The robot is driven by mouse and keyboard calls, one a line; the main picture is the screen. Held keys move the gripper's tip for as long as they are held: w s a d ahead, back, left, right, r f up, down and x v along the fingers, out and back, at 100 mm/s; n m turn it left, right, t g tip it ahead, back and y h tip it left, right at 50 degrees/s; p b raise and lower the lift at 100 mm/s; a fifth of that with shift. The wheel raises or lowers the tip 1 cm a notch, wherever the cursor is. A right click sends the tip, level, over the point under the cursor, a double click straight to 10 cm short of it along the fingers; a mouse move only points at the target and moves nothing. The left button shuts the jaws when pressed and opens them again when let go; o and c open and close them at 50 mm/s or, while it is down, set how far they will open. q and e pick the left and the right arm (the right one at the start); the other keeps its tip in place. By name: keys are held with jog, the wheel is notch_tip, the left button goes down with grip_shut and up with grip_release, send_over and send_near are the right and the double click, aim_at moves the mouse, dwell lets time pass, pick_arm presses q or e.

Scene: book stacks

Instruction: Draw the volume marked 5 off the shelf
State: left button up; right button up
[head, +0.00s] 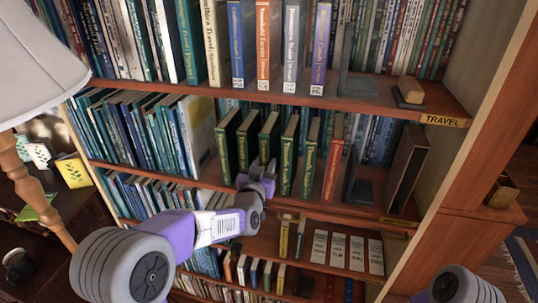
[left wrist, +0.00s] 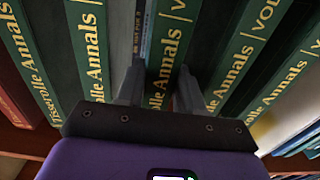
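Several green volumes with gold lettering stand in a row on the middle shelf in the head view. My left gripper (head: 268,166) is in front of this row, at the lower part of the middle green volume (head: 269,137). In the left wrist view, the fingers (left wrist: 160,88) are apart, one on each side of a green spine (left wrist: 168,45) lettered "Annals". I cannot tell whether they touch it. Neighbouring green volumes (left wrist: 88,45) stand on both sides. The volume numbers are cut off or too small to read, so the 5 cannot be made out. My right gripper is not in view.
A red volume (head: 333,165) and a dark bookend (head: 360,190) stand right of the green row. Blue books (head: 165,135) and a white book (head: 200,130) stand to its left. A lampshade (head: 35,60) is at the far left. The shelf above (head: 300,98) overhangs the row.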

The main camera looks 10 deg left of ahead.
pick_arm(q)
grip_shut()
jog(key=shift+r, duration=0.7)
jog(key=s+b, duration=0.1)
jog(key=s, duration=1.7)
jog(key=shift+a+b, duration=0.3)
jog(key=shift+b, duration=0.1)
jog(key=shift+f, duration=0.1)
